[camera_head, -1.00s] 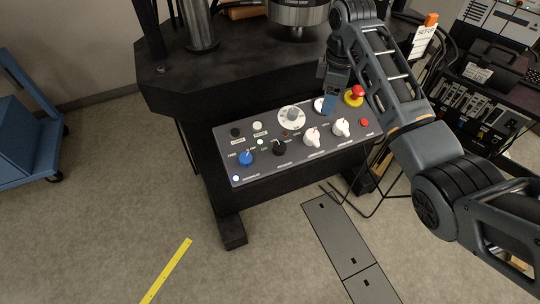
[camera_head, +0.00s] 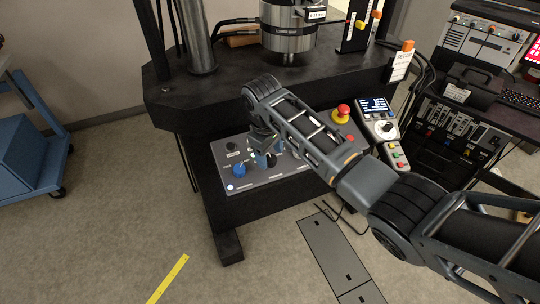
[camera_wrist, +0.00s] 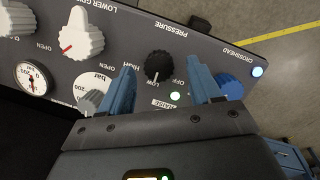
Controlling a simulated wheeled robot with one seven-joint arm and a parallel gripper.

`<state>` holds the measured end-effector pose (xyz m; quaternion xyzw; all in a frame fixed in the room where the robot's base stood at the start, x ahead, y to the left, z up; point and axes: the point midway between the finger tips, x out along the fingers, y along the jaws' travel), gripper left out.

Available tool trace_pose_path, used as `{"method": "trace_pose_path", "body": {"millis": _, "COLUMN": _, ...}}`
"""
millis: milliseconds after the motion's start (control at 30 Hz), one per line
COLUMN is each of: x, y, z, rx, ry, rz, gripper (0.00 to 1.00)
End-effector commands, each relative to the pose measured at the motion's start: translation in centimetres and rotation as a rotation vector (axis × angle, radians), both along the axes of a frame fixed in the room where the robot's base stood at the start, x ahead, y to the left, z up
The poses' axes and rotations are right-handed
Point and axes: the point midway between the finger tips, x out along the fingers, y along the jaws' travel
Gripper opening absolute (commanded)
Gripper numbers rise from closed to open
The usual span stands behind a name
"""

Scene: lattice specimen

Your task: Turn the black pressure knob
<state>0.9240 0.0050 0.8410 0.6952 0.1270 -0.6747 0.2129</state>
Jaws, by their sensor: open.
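The black pressure knob (camera_wrist: 158,66) sits on the grey control panel (camera_wrist: 206,38) in the wrist view, under the upside-down word PRESSURE, with its white pointer line facing down the picture. My gripper (camera_wrist: 160,69) is open, its two blue fingers on either side of the knob in that view. Gaps show between the knob and both fingers, so I see no contact; how far the tips are above the panel I cannot tell. In the head view my gripper (camera_head: 265,158) is over the left-middle of the panel, and it and the arm hide most of the black knob.
A blue knob (camera_wrist: 230,86) is just right of the right finger in the wrist view. A white knob (camera_wrist: 82,34), a grey knob (camera_wrist: 91,101) and a round gauge (camera_wrist: 33,78) are to the left. A red emergency button (camera_head: 342,112) and a handheld controller (camera_head: 381,128) are right of my arm.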

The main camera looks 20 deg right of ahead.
Motion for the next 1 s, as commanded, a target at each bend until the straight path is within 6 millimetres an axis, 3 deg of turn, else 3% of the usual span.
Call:
{"method": "trace_pose_path", "body": {"millis": 200, "x": 0.1, "y": -0.2, "z": -1.5, "rx": 0.0, "ry": -0.001, "rz": 0.001, "gripper": 0.63}}
{"method": "trace_pose_path", "body": {"millis": 467, "x": 0.1, "y": -0.2, "z": -1.6, "rx": 0.0, "ry": -0.001, "rz": 0.001, "gripper": 0.63}}
{"method": "trace_pose_path", "body": {"millis": 1000, "x": 0.1, "y": -0.2, "z": -1.6, "rx": 0.0, "ry": -0.001, "rz": 0.001, "gripper": 0.12}}
